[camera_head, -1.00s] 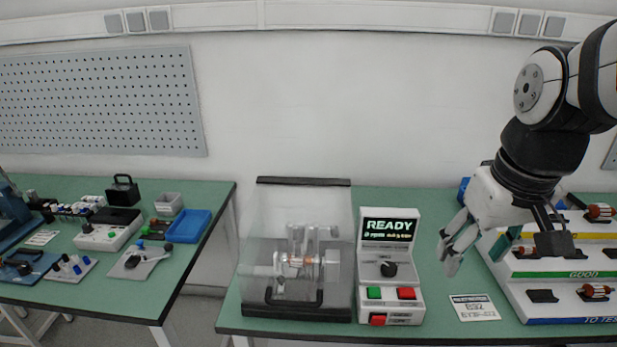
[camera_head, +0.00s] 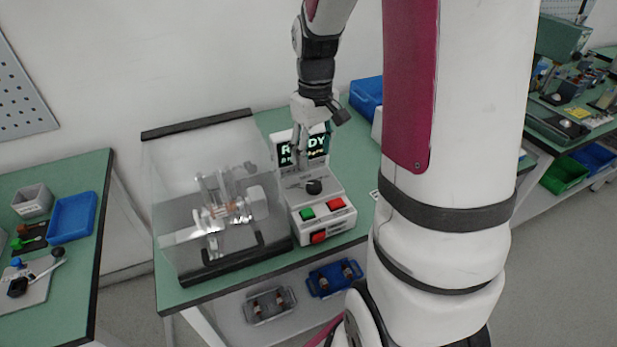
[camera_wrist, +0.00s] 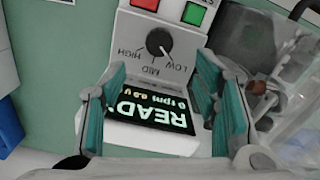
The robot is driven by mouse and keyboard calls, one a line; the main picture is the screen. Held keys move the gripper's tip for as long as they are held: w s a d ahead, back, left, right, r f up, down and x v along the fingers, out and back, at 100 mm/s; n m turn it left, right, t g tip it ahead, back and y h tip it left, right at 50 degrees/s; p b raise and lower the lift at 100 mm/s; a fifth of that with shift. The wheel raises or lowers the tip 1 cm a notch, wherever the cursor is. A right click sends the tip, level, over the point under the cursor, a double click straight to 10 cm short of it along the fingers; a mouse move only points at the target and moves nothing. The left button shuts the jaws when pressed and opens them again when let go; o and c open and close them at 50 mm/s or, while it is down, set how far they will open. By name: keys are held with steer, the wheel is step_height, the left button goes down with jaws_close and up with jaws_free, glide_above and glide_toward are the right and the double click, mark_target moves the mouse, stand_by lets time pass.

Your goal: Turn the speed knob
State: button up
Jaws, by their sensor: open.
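The speed knob (camera_head: 314,187) is a round black dial on the sloped face of a white control box (camera_head: 336,186). In the wrist view, the knob (camera_wrist: 159,41) has a white pointer line that seems to face the LOW mark, with MID and HIGH printed beside it. The box's display (camera_wrist: 152,109) reads READY, 0 rpm, 0.0 V. My gripper (camera_wrist: 162,64) is open and empty, its teal-padded fingers on either side of the display. The knob shows between and just beyond the fingertips, apart from them. In the head view, my gripper partly covers the display.
Green (camera_head: 307,214) and red (camera_head: 336,204) buttons sit below the knob, with another red button (camera_head: 318,237) on the box's front. A clear-covered test rig (camera_head: 215,200) stands close on the left. My own arm hides much of the bench to the right.

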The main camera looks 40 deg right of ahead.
mark_target(314, 184)
step_height(314, 184, down, 9)
steer(key=shift+f, duration=0.1)
stand_by(0.4)
steer(key=c, duration=1.2)
